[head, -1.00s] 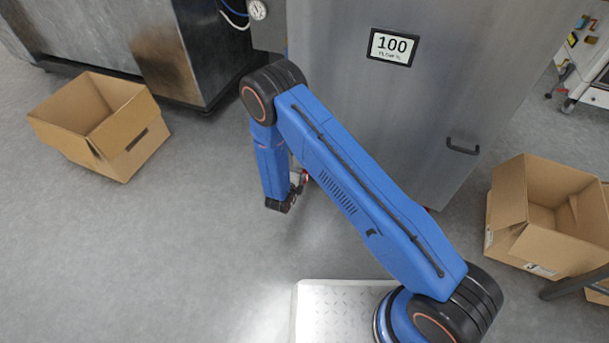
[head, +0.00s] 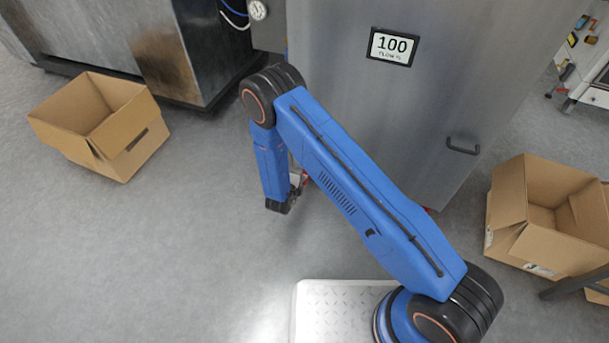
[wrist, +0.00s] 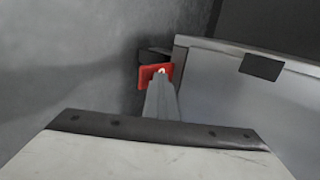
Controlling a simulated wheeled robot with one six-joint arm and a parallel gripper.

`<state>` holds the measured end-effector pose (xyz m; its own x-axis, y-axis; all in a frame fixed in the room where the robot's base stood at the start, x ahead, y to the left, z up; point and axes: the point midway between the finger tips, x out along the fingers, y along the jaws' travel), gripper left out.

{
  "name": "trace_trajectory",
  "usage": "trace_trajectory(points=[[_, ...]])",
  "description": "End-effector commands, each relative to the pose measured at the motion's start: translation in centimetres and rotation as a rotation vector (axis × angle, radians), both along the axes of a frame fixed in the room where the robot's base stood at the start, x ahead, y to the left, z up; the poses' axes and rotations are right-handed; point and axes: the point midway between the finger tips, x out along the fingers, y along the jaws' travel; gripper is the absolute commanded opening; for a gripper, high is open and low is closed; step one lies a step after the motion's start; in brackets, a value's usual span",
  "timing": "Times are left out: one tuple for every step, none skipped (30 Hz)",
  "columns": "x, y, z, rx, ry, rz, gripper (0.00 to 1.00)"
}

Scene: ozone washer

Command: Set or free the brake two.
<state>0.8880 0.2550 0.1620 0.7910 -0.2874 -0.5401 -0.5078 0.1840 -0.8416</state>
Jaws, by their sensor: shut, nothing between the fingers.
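A red brake pedal (wrist: 147,81) shows in the wrist view at the low corner of the steel cabinet (wrist: 220,85), with a dark part behind it. My gripper (wrist: 161,80) is shut and empty. Its fingertips lie over the right part of the pedal in the picture and hide some of it; I cannot tell whether they touch. In the head view my arm reaches down beside the cabinet (head: 400,130), and a small red bit (head: 305,178) shows by my wrist at its foot. Another red bit (head: 430,210) shows under the cabinet's right corner.
An open cardboard box (head: 100,125) stands on the floor at the left, and another (head: 535,215) at the right. The cabinet carries a display (head: 392,47) reading 100 and a black handle (head: 462,147).

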Motion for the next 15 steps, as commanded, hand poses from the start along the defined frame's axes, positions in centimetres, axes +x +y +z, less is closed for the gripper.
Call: trace_trajectory(points=[[-0.03,-0.02,-0.22,0.000,0.001,0.001,0.00],[-0.03,-0.02,-0.32,0.000,0.001,0.001,0.00],[-0.03,-0.01,-0.44,0.000,0.001,0.000,0.00],[-0.02,0.00,-0.52,0.000,0.001,0.000,0.00],[-0.02,0.00,-0.62,0.000,0.001,0.000,0.00],[-0.01,0.00,-0.74,0.000,0.001,0.000,0.00],[0.00,0.02,-0.75,0.000,0.000,0.000,0.00],[0.01,0.03,-0.71,0.001,0.000,-0.001,0.00],[0.01,0.03,-0.69,0.001,0.000,-0.001,0.00],[0.01,0.03,-0.65,0.001,0.000,-0.001,0.00],[0.00,0.03,-0.61,0.001,0.000,-0.001,0.00],[0.01,0.03,-0.52,0.001,0.000,-0.001,0.00],[0.00,0.03,-0.44,0.000,0.000,0.000,0.00],[0.00,0.02,-0.33,0.000,0.000,0.000,0.00],[0.01,0.02,-0.17,0.000,0.000,0.000,0.00]])
